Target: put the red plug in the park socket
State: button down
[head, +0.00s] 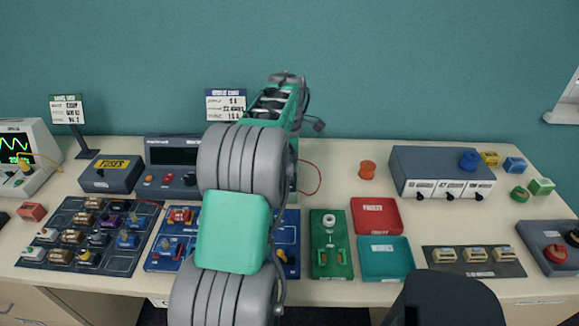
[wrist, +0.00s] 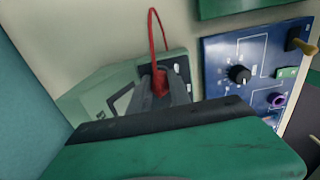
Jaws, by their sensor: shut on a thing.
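The red plug (wrist: 158,84) is between the dark fingers of my gripper (wrist: 164,92) in the wrist view, with its red lead rising from it. It is at the edge of a pale green instrument (wrist: 122,92), beside a dark strip on its face. I cannot tell whether its tip is in a socket. The park socket cannot be made out; the fingers may cover it. In the head view my arm hides the plug and the fingers; only a loop of red lead (head: 319,180) shows to the right of the arm.
A blue panel (wrist: 222,58) with a knob (wrist: 239,75) and a purple socket (wrist: 277,100) lies to the right in the wrist view. In the head view, red (head: 377,203) and teal (head: 386,271) trays, a green board (head: 331,232) and a grey box (head: 411,160) stand right of my arm.

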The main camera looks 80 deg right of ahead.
jog(key=shift+f, duration=0.1)
jog(key=c, duration=0.7)
grip_release()
jog(key=shift+o, duration=0.2)
jog(key=shift+r+p, duration=3.2)
jog(key=shift+r, duration=0.9)
jog(key=shift+f, duration=0.1)
